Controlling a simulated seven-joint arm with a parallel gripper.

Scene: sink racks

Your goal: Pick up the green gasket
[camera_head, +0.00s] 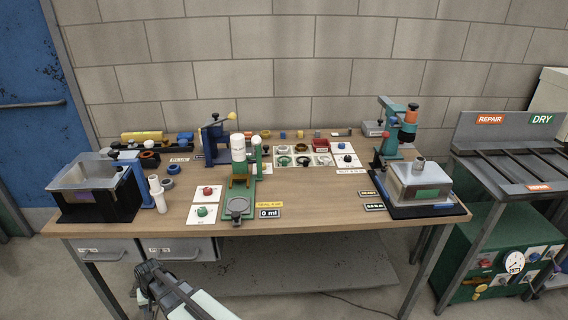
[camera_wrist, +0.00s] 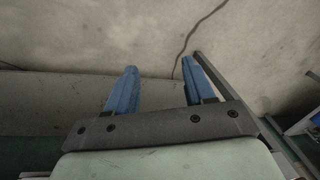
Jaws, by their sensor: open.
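Several small rings lie on a white sectioned mat (camera_head: 314,165) at the back middle of the table in the head view. A green ring (camera_head: 284,160), which looks like the green gasket, lies in the mat's front left part. A darker ring (camera_head: 303,161) lies just right of it; its colour is hard to tell at this size. My gripper (camera_head: 150,268) is low in front of the table, below its front edge and far from the rings. In the wrist view my gripper (camera_wrist: 160,68) has its two blue fingers apart and nothing between them.
A green press (camera_head: 240,195) stands between my gripper's side and the mat. Black-based machines stand at the table's left (camera_head: 95,190) and right (camera_head: 415,185). Cards with a red knob (camera_head: 207,191) and a green knob (camera_head: 202,211) lie front left. Drawers (camera_head: 180,250) hang below.

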